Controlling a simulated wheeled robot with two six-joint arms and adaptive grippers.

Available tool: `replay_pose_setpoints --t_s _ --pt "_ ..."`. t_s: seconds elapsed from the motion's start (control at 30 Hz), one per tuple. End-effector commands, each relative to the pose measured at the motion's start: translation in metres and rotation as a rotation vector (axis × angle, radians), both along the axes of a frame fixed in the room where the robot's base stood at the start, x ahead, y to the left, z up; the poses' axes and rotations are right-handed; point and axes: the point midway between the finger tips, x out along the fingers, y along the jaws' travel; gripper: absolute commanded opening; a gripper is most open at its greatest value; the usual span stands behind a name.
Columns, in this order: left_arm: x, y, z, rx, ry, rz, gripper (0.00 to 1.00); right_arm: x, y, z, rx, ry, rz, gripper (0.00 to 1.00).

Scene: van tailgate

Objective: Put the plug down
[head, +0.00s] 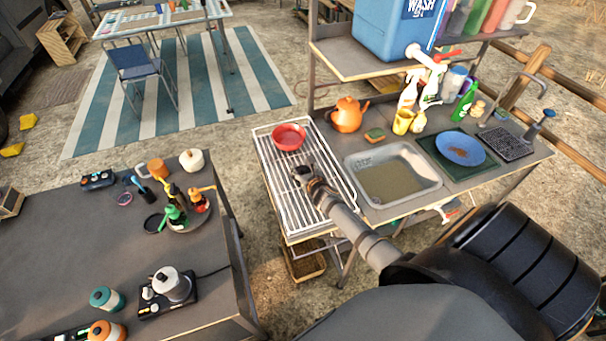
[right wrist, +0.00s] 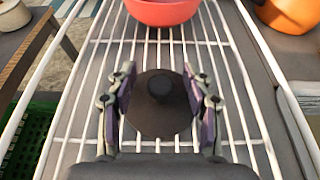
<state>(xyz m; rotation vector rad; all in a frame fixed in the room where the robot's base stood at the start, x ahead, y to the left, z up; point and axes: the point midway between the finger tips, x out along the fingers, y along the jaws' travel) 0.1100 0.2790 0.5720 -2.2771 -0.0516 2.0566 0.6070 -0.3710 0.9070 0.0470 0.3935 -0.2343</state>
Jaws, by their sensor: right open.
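The plug (right wrist: 160,103) is a dark round disc with a knob on top. In the right wrist view it lies flat, knob up, on the white wire rack (right wrist: 84,125). My right gripper (right wrist: 161,88) is open, with one finger on each side of the plug. I cannot tell whether a finger touches its rim. In the head view my right gripper (head: 302,172) is over the middle of the rack (head: 278,185), and I cannot make out the plug there. My left gripper is not in view.
A red bowl (head: 289,138) sits on the rack's far end, just beyond the gripper. An orange teapot (head: 347,115) and a grey sink basin (head: 393,182) are to the right. A dark table (head: 60,240) with several items is at left. The rack's near end is bare.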

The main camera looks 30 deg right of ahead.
Motion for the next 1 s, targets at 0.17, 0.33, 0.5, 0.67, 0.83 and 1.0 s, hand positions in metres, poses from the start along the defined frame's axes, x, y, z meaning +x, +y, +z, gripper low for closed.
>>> replay_pose_setpoints --t_s 0.17,0.33,0.5,0.67,0.83,1.0 --pt "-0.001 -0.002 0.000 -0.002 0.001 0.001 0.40 0.000 0.000 0.000 0.000 0.000 0.000 0.51" --pt "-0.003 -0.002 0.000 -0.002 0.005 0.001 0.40 0.000 0.000 0.000 -0.001 0.000 0.000 0.28" --pt "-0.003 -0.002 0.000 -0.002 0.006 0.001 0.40 0.000 0.000 0.000 0.000 0.000 0.000 0.05" --pt "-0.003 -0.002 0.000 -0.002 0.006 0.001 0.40 0.000 0.000 0.000 0.000 0.000 0.000 0.00" --pt "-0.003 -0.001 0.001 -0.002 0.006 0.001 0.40 0.000 0.000 0.002 0.000 0.000 0.000 0.00" --pt "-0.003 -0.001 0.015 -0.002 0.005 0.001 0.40 0.000 0.000 0.020 0.000 -0.001 0.000 0.00"
